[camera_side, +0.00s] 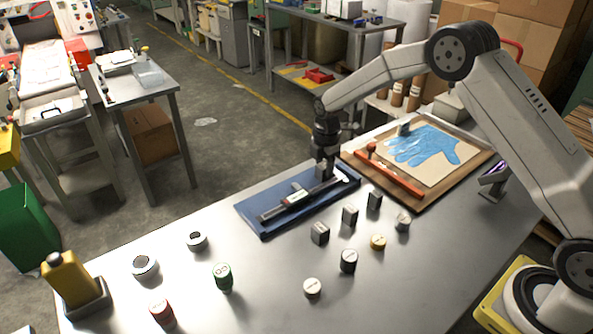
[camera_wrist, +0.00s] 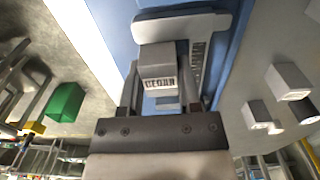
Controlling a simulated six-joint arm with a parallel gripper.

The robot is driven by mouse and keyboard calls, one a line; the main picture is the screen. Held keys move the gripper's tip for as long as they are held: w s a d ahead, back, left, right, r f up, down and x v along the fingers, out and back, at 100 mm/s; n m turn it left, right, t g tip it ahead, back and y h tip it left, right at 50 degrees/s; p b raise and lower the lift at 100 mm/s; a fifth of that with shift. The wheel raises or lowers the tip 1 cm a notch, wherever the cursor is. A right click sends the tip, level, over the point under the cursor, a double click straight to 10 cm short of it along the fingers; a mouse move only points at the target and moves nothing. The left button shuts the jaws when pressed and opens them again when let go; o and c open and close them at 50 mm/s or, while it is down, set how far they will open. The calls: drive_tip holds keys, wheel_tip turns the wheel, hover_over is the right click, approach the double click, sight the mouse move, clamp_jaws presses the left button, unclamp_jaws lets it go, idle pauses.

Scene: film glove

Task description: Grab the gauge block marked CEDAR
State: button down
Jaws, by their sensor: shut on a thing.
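The grey gauge block marked CEDAR (camera_wrist: 158,66) is between my gripper's fingers in the wrist view, its label facing the camera. My gripper (camera_side: 325,168) is shut on it. In the side view, my gripper points down over the right part of the blue tray (camera_side: 251,222), close to a caliper (camera_side: 291,202) lying there. The fingers hide much of the block in that view. I cannot tell whether the block touches the tray or caliper. Three other dark blocks stand right of the tray: the near one (camera_side: 320,233), the middle one (camera_side: 350,215) and the far one (camera_side: 374,200).
Several round pieces stand on the grey table, including a green one (camera_side: 222,276), a red one (camera_side: 161,311) and a yellow one (camera_side: 378,242).

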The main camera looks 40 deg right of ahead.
sight(324, 164)
drive_tip(key=shift+r, duration=0.1)
drive_tip(key=shift+r, duration=1.45)
drive_tip(key=s+r, duration=1)
drive_tip(key=s, duration=0.4)
drive_tip(key=shift+a, duration=0.2)
